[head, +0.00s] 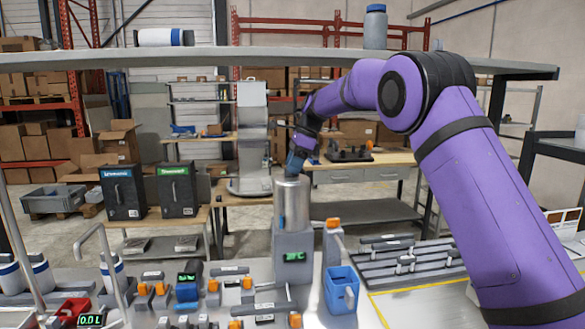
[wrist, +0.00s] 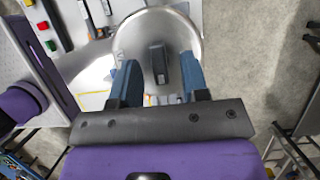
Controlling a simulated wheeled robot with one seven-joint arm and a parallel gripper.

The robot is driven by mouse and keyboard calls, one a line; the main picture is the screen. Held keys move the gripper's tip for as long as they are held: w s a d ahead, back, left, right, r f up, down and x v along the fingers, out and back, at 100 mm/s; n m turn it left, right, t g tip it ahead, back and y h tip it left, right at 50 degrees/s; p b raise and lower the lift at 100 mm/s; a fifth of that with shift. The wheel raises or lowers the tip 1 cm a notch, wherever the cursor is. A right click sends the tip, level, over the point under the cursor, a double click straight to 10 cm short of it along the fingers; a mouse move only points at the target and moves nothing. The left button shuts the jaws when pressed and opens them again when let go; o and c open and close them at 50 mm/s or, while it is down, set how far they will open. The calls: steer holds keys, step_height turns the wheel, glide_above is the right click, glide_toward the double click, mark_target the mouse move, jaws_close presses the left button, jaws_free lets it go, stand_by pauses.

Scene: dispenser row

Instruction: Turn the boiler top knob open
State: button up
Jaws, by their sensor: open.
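The boiler (head: 291,205) is a silver cylinder on a grey base with a green display, in the middle of the head view. Its round metal top (wrist: 185,25) shows from above in the wrist view. The top knob (wrist: 157,62) is a dark upright bar on that top. My gripper (head: 294,163) points down at the boiler top. In the wrist view its two blue fingers (wrist: 160,70) are open, one on each side of the knob, with visible gaps. In the head view the knob is hidden by the gripper; I cannot tell the exact finger height.
A blue pitcher (head: 341,290) stands right of the boiler base, near an orange-topped post (head: 333,224). Several small dispensers and orange-knobbed fittings crowd the counter to the left. A long shelf (head: 230,57) spans above. A grey rack (head: 400,262) lies at right.

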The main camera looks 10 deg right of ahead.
steer(key=shift+a+f, duration=0.15)
steer(key=shift+f, duration=0.3)
steer(key=shift+c, duration=0.2)
jaws_close()
